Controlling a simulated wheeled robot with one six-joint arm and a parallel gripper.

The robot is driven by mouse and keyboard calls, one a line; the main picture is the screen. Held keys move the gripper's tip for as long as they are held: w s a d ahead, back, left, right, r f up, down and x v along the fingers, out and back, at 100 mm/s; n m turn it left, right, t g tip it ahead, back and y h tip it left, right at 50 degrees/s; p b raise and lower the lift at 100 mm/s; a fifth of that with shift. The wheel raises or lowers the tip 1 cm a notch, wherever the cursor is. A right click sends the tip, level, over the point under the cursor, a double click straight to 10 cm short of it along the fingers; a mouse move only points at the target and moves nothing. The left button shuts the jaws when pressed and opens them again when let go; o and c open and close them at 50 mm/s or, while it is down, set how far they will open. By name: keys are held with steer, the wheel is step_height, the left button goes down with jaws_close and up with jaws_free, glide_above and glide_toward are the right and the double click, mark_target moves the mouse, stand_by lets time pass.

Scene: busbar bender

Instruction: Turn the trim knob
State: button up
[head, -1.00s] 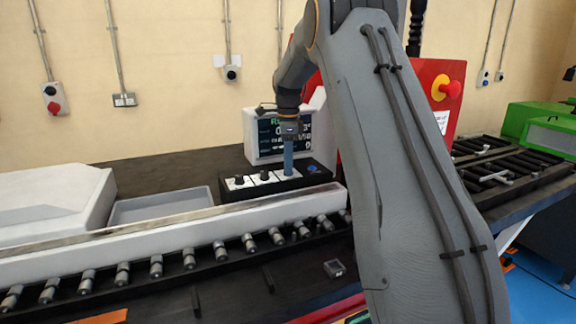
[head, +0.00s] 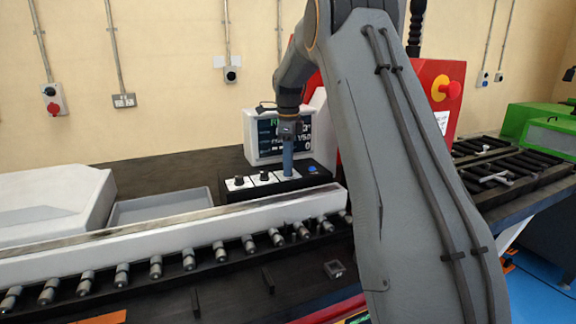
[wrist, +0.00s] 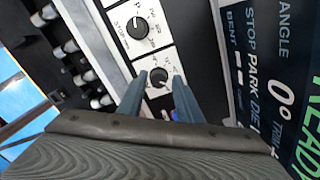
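The control box (head: 232,196) has a row of black knobs on white plates. My gripper (head: 288,172) points down over the plate at the right end of the row. In the wrist view, my gripper (wrist: 160,80) has one finger on each side of a black knob (wrist: 159,76) with a white pointer mark. A narrow gap shows between knob and fingers, so the gripper looks open around it. This knob's label is partly hidden and not legible. A second knob (wrist: 138,27), on the neighbouring plate, is clear of the fingers.
A display screen (head: 262,150) stands behind the box; its wrist-view text (wrist: 262,70) includes ANGLE, STOP, PARK and DIE. A blue button (head: 312,169) lies right of the gripper. A white rail (head: 150,238) and rollers (head: 188,260) run in front.

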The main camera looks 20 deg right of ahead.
steer(key=shift+o, duration=0.9)
steer(key=shift+s, duration=0.1)
steer(key=shift+r+b, duration=1.25)
steer(key=shift+r, duration=2.6)
